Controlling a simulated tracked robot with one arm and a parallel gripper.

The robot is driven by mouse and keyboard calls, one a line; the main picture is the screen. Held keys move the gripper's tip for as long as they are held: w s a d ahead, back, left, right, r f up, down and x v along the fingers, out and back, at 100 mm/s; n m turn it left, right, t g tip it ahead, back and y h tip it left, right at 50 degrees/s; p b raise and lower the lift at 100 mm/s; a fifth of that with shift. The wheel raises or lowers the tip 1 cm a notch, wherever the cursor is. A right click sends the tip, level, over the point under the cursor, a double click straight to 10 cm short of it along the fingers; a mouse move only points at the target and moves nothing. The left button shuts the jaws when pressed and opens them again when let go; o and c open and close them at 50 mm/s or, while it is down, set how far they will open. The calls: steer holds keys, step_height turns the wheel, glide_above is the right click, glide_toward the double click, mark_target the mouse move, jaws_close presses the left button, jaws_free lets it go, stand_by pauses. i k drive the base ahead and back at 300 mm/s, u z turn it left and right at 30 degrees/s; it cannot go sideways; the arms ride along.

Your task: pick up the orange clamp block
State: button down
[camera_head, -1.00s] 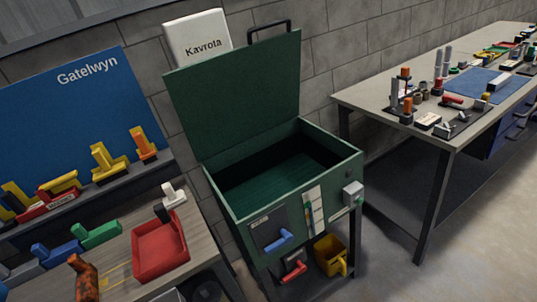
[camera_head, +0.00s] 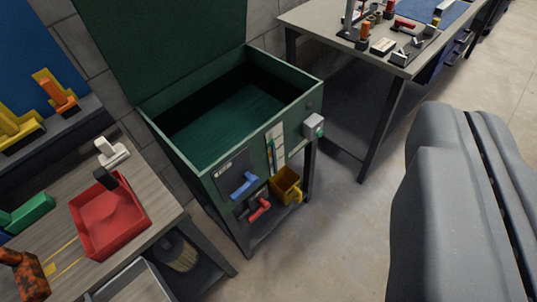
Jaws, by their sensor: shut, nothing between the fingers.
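Several orange things show, and I cannot tell for sure which is the clamp block. An orange and yellow clamp-like piece (camera_head: 58,94) stands on the dark ledge at the far left. A worn, rusty orange piece (camera_head: 27,274) lies on the wooden bench at the lower left, cut by the frame edge. My gripper (camera_head: 468,120) is the large grey shape at the right. Its two halves are shut together with a thin dark seam, and nothing shows between them. It hangs over open floor, well to the right of both pieces.
A green open-lidded chest (camera_head: 200,182) stands in the middle, with a blue handle (camera_head: 244,185) and a yellow bin (camera_head: 287,184). A red tray (camera_head: 112,222) sits on the left bench. A cluttered workbench (camera_head: 385,58) stands at upper right. Bare floor lies between.

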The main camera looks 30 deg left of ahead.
mark_target(32, 284)
steer(key=u, duration=2)
steer(key=k, duration=0.9)
steer(key=u, duration=0.15)
